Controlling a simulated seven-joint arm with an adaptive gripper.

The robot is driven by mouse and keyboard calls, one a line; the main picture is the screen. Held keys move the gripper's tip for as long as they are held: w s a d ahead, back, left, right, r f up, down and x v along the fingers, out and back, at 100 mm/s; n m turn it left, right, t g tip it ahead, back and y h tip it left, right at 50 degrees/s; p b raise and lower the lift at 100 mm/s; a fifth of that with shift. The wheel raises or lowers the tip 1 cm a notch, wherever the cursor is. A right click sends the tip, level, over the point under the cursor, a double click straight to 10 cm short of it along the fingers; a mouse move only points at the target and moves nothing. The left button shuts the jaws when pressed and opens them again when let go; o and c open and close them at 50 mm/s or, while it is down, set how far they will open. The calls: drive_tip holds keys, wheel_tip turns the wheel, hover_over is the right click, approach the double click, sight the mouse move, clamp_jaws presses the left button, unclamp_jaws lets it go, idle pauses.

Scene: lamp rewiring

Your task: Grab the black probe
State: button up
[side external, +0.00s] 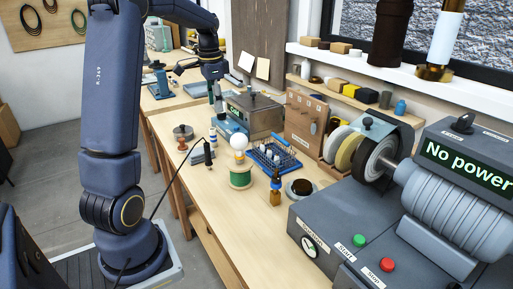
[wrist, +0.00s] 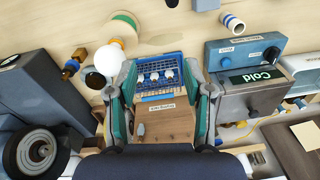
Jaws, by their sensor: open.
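My gripper (wrist: 165,85) is open and empty in the wrist view, one finger at each side of the frame's middle. In the side external view my gripper (side external: 218,97) hangs above the back of the bench, near the grey box with the "Cold" display. A small upright dark piece (side external: 208,153) stands on the bench left of the white bulb, close to a black cable; it may be the black probe, but it is too small to be sure. I cannot pick out the probe for certain in the wrist view.
A blue rack (wrist: 160,70) with white bulbs and a wooden panel (wrist: 165,125) show between my fingers. The "Cold" box (wrist: 245,97) stands to their right. A large grinder (side external: 365,165) fills the right. The front left bench is clear.

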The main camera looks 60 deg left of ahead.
sight(208, 143)
drive_tip(key=shift+n+g+h, duration=0.3)
drive_tip(key=shift+n, duration=0.2)
drive_tip(key=s+a+f, duration=0.1)
drive_tip(key=f, duration=0.3)
drive_tip(key=a+f, duration=0.1)
drive_tip(key=f, duration=0.4)
drive_tip(key=s+a+f, duration=0.1)
drive_tip(key=f, duration=0.4)
drive_tip(key=shift+s+f, duration=0.2)
drive_tip(key=shift+s, duration=0.1)
drive_tip(key=f, duration=0.5)
drive_tip(key=shift+s+a+f, duration=0.15)
drive_tip(key=shift+a+f, duration=0.05)
drive_tip(key=shift+f, duration=0.1)
drive_tip(key=shift+c, duration=0.2)
clamp_jaws()
